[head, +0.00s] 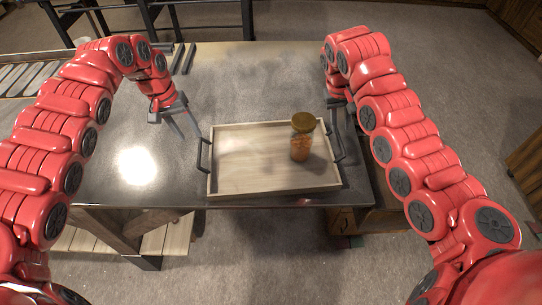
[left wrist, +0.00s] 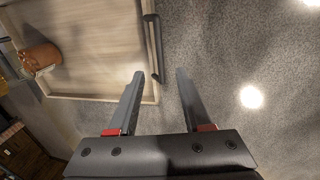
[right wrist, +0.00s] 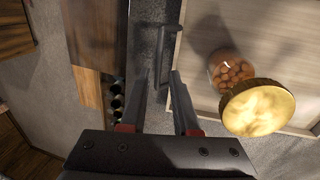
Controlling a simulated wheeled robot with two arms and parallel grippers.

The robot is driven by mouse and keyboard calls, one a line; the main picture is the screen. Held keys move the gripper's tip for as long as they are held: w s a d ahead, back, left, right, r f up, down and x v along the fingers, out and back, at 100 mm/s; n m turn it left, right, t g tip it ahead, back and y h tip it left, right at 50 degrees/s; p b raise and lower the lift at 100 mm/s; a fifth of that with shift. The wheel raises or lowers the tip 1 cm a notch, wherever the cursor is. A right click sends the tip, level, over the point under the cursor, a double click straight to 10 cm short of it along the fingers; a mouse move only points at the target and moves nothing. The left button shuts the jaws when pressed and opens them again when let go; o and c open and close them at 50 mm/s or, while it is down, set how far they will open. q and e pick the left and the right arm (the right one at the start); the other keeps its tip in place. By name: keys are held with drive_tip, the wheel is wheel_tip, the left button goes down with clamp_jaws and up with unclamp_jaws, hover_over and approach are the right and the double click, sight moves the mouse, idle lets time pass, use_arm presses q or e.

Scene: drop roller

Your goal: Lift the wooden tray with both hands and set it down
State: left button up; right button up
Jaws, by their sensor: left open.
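The wooden tray (head: 235,183) lies flat on the dark table, with a dark handle at each end. A jar with a gold lid (head: 302,137) stands upright in the tray's right part. My left gripper (head: 196,122) is open and empty, above and behind the left handle (head: 204,155). My right gripper (right wrist: 160,74) is open at the tray's right end. Its fingertips are close to the right handle (right wrist: 159,60); contact is unclear. In the head view my right arm partly hides that gripper.
The dark table (head: 225,80) has clear room behind and left of the tray. The tray's front edge is near the table's front edge. A wooden drawer unit (head: 345,219) is under the table at the right.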

sight(200, 150)
use_arm(q)
drive_tip(key=f, duration=0.3)
drive_tip(key=d+f, duration=0.1)
drive_tip(key=f, duration=0.5)
drive_tip(key=shift+d, duration=0.35)
use_arm(e)
drive_tip(key=f, duration=0.3)
drive_tip(key=d+f, duration=0.1)
drive_tip(key=f, duration=0.5)
drive_tip(key=shift+d, duration=0.35)
use_arm(q)
drive_tip(key=shift+r, duration=0.1)
drive_tip(key=c, duration=0.4)
use_arm(e)
drive_tip(key=c, duration=0.4)
use_arm(q)
clamp_jaws()
use_arm(e)
clamp_jaws()
use_arm(q)
drive_tip(key=shift+w, duration=0.1)
use_arm(e)
drive_tip(key=shift+r, duration=0.1)
